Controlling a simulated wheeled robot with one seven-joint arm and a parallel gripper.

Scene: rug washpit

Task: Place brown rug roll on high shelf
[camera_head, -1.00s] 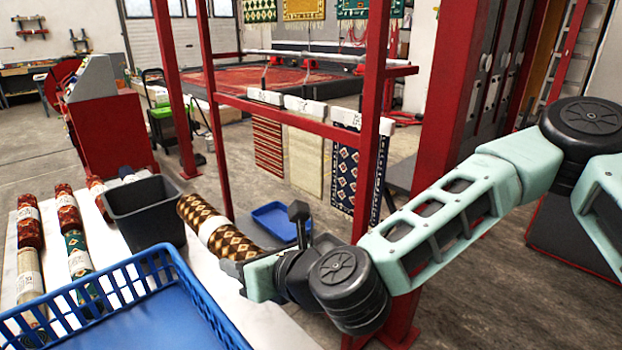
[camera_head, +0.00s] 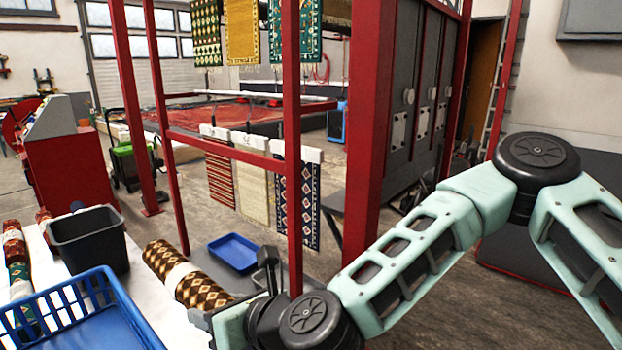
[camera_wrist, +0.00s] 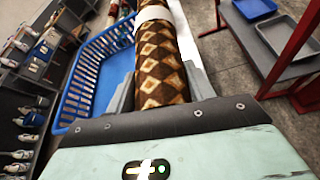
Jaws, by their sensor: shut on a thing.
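The brown rug roll (camera_head: 203,292), patterned with cream diamonds and wrapped by a white band, is in my gripper (camera_head: 212,312). In the wrist view the roll (camera_wrist: 163,68) lies between the two grey fingers (camera_wrist: 160,92) and points away from the palm. My gripper is shut on its near end. In the head view the roll is over or beside the white table's right edge, near the red rack (camera_head: 291,160). A dark board (camera_wrist: 268,55) of a red-framed rack shows at right in the wrist view. I cannot tell which surface is the high shelf.
A blue basket (camera_head: 128,318) and a black bin (camera_head: 88,243) stand on the white table, with other rug rolls (camera_head: 18,262) at left. A blue tray (camera_head: 233,252) lies low in the rack. Small rugs (camera_head: 253,190) hang behind. Red posts and crossbars stand close ahead.

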